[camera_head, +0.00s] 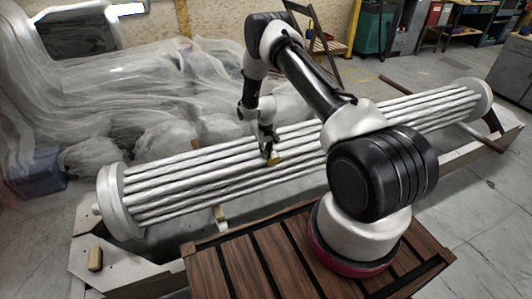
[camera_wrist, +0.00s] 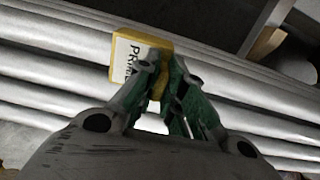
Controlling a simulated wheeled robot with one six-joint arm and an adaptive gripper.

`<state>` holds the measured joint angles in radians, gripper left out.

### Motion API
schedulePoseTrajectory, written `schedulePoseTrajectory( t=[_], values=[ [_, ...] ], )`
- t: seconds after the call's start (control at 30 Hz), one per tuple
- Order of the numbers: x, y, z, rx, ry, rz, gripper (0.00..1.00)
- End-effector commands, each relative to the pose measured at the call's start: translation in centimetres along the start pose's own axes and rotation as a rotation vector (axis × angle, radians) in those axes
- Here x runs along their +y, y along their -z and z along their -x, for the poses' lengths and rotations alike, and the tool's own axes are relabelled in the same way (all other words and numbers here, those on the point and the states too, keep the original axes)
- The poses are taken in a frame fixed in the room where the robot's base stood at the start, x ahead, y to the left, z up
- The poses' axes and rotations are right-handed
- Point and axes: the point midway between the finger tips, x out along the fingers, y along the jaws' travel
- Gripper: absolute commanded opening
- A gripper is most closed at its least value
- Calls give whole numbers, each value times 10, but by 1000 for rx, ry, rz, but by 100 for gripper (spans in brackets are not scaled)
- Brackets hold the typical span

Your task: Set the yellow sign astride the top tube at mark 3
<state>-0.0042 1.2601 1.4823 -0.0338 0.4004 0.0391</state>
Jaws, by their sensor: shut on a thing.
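The yellow sign (camera_head: 274,160) is held at the tip of my gripper (camera_head: 268,147), over the middle of a bundle of pale tubes (camera_head: 190,170). In the wrist view the sign (camera_wrist: 123,60) shows a yellow edge and a white face with partly covered dark lettering. My gripper's green fingers (camera_wrist: 165,85) are shut on it. The tubes (camera_wrist: 50,70) run behind it in the wrist view. I cannot tell whether the sign touches a tube. No numbered mark can be read on the tubes.
Round end plates (camera_head: 121,204) close the bundle, which lies on a pale frame (camera_head: 120,268). A small tan block (camera_head: 95,259) rests on the frame's left end. A slatted wooden platform (camera_head: 250,262) is in front. Plastic-sheeted items (camera_head: 130,95) crowd behind; open floor lies right.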

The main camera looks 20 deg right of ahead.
Motion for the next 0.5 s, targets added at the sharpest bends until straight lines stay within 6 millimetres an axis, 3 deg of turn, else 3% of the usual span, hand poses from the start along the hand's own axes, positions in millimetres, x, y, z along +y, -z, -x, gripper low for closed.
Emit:
schedulePoseTrajectory(
  t=[0.33,0.4,0.5],
  values=[
    [0,0,0,0,0,0,0],
    [0,0,0,0,0,0,19],
    [0,0,0,0,0,0,35]
  ],
)
